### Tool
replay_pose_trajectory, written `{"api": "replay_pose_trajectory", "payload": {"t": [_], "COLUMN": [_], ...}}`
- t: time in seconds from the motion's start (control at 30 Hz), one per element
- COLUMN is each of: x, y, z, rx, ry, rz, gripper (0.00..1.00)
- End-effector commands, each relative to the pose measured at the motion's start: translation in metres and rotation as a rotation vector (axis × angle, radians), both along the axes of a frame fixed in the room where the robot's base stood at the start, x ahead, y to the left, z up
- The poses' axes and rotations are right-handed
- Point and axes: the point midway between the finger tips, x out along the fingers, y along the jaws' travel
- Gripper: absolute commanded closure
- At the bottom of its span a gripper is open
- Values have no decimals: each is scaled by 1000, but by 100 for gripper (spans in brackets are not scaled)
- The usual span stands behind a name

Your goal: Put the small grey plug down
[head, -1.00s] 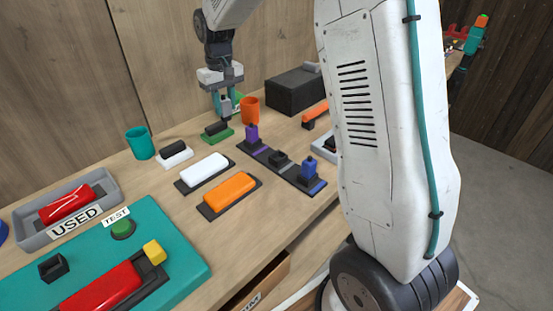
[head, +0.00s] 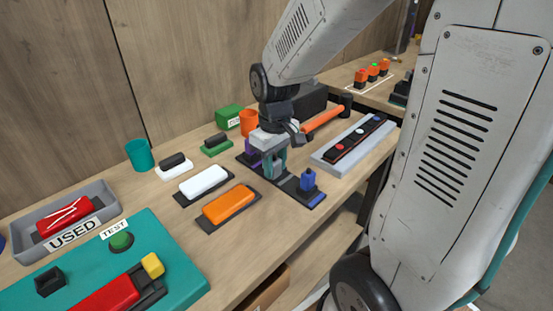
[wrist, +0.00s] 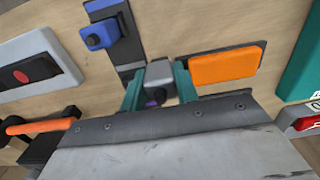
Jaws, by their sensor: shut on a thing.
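My gripper (head: 274,166) is shut on the small grey plug (wrist: 159,71), which shows between the teal fingers in the wrist view. In the head view the fingers mostly hide the plug. My gripper is over the middle of a dark strip (head: 316,203) on the bench. I cannot tell whether the plug touches the strip. A blue plug (head: 308,180) stands upright at the strip's near end; it also shows in the wrist view (wrist: 100,35). A purple plug (head: 250,148) stands at the far end, partly hidden by my gripper.
A white block (head: 204,180) and an orange block (head: 229,204) lie left of the strip. A teal cup (head: 140,154) and an orange cup (head: 248,123) stand further back.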

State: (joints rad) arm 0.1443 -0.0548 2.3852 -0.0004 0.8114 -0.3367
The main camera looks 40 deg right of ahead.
Motion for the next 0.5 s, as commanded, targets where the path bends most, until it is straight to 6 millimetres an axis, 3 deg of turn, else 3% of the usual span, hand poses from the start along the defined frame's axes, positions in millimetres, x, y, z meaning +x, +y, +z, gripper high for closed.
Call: {"api": "replay_pose_trajectory", "payload": {"t": [0.1, 0.3, 0.5], "x": [26, 58, 68], "y": [-21, -47, -54], "z": [-4, -7, -10], "rx": [1, 0, 1], "ry": [2, 1, 1], "rz": [-5, -2, 0], "gripper": [100, 100, 100]}}
